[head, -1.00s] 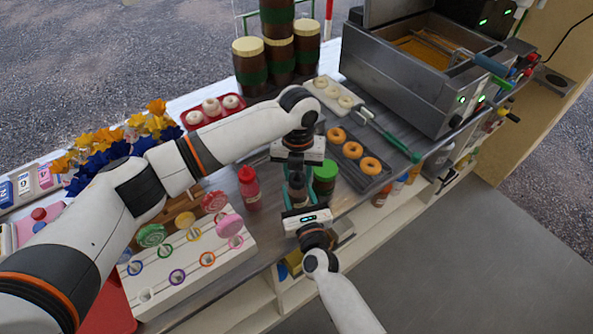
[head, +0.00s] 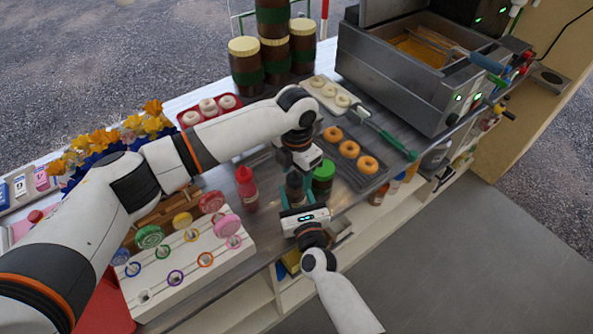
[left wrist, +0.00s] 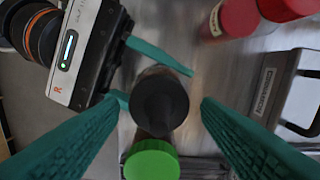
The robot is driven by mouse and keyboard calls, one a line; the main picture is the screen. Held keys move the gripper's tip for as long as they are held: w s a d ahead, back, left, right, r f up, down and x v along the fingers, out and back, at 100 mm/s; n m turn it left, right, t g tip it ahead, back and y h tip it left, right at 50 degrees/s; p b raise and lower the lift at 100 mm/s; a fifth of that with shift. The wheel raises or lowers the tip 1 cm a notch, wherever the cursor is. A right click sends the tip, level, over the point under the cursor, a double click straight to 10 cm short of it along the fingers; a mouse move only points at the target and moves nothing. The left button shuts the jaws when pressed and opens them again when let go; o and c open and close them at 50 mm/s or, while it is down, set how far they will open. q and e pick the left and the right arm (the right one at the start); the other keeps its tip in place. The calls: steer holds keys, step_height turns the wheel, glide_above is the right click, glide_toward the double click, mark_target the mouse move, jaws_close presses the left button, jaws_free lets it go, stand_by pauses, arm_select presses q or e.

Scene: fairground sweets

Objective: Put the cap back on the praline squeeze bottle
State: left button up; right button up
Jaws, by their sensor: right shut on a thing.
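The dark squeeze bottle (head: 294,187) stands upright near the counter's front edge. My right gripper (head: 297,197) is shut around its body from the front. In the left wrist view a dark tapered cap (left wrist: 160,101) sits on top of the bottle, seen from above; whether it is fully seated I cannot tell. My left gripper (left wrist: 157,104) is open, its teal fingers apart on either side of the cap with visible gaps. In the head view the left gripper's body (head: 305,157) hangs just above and behind the bottle, its fingertips mostly hidden.
A green-lidded jar (head: 323,175) stands close right of the bottle, and a red squeeze bottle (head: 247,190) to its left. A lollipop rack (head: 185,265) is at left front. A doughnut tray (head: 352,152) and fryer (head: 405,80) are at right.

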arm_select(q)
steer(key=shift+r, duration=2.25)
steer(key=shift+c, duration=0.2)
